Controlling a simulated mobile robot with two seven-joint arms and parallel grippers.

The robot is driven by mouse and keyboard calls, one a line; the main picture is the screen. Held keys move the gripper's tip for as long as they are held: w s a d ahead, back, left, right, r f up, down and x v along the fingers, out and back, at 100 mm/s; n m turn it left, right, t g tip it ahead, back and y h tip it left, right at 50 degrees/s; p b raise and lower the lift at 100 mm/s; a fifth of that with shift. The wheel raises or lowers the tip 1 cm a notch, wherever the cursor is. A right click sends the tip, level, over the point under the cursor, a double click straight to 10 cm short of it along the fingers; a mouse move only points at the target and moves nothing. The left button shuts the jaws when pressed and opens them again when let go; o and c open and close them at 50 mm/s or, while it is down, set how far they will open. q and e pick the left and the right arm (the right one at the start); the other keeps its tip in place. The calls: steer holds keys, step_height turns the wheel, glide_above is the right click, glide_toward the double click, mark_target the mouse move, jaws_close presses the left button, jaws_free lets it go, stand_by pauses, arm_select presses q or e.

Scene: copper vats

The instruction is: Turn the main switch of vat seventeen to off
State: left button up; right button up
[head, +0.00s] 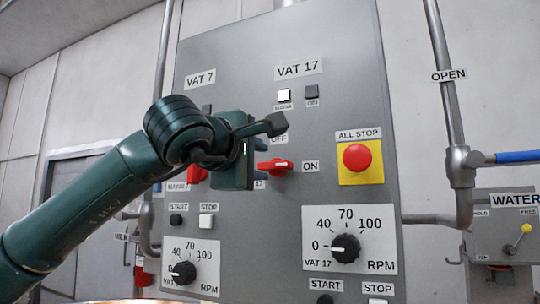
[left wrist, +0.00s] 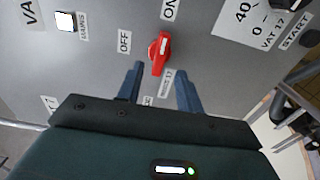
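The main switch of vat seventeen is a red rotary handle (head: 275,165) on the grey panel. It lies level, towards the ON label (head: 310,166); the OFF label (head: 279,141) is above it. In the left wrist view the red handle (left wrist: 160,53) points up to ON, with OFF to its left. My left gripper (head: 260,160) is in front of the panel, just left of the handle. Its two blue fingers are apart and empty in the left wrist view (left wrist: 159,78). The handle appears just beyond the fingertips, in line with the gap. My right gripper is not in view.
A white lit lamp (head: 284,95) is above the switch. A red ALL STOP button (head: 357,157) on yellow is to its right, and an RPM dial (head: 345,247) below. The vat 7 red switch (head: 196,174) is partly hidden by my left arm. Pipes stand right.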

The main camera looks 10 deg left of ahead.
mark_target(270, 165)
arm_select(q)
steer(key=w, duration=0.2)
steer(key=w+p, duration=0.1)
steer(key=w, duration=0.1)
steer(key=shift+d+r, duration=0.1)
steer(key=shift+d, duration=0.3)
steer(key=shift+w+d+p, duration=0.1)
steer(key=shift+w+p, duration=0.3)
steer(key=shift+w, duration=0.2)
steer(key=shift+c, duration=0.6)
jaws_close()
